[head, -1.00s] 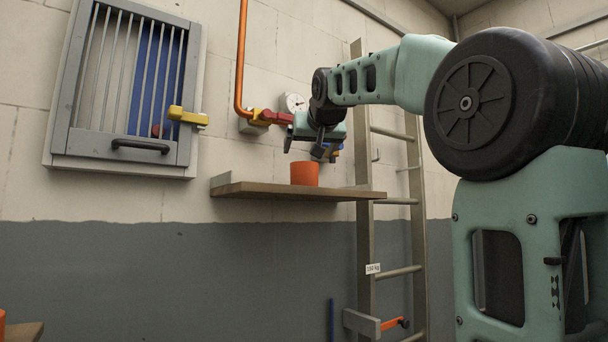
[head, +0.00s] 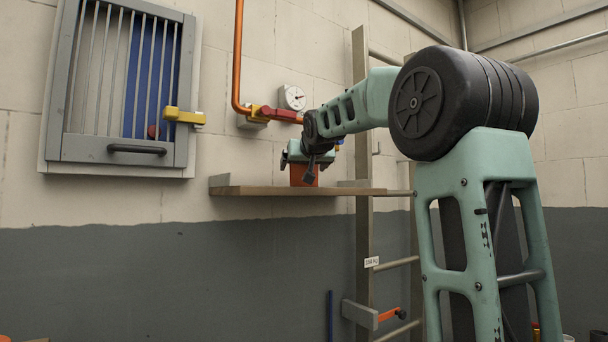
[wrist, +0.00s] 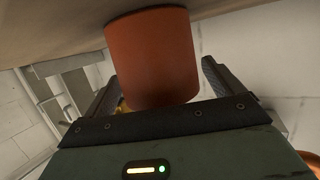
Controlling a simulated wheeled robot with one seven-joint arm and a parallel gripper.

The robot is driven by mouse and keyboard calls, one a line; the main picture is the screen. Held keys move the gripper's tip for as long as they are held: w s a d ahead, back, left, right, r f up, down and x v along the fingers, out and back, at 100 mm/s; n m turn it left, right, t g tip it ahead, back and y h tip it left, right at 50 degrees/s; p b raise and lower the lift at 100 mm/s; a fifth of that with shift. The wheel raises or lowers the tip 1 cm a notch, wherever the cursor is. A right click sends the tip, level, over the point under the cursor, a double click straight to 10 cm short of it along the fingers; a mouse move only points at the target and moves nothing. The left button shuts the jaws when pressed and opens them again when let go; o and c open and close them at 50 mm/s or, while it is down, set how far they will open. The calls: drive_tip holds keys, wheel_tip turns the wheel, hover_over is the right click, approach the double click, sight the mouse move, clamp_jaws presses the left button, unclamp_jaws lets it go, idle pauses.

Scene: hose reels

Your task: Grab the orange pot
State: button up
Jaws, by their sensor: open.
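The orange pot (head: 302,174) stands upright on the wooden shelf (head: 270,191) on the wall in the head view. My gripper (head: 309,170) is at the pot, in front of it and hiding part of it. In the wrist view the pot (wrist: 153,60) sits between the two dark fingers of my gripper (wrist: 160,85), with a gap visible on its right side. The fingers are spread open and do not grip the pot.
A barred window hatch (head: 118,85) with a yellow latch (head: 184,116) is at the left. An orange pipe (head: 238,60), red valve handle (head: 282,115) and gauge (head: 292,97) are above the shelf.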

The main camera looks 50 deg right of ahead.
drive_tip(key=c, duration=1.1)
drive_tip(key=shift+s+r+b, duration=0.1)
drive_tip(key=shift+r+b, duration=0.05)
drive_tip(key=shift+b, duration=0.2)
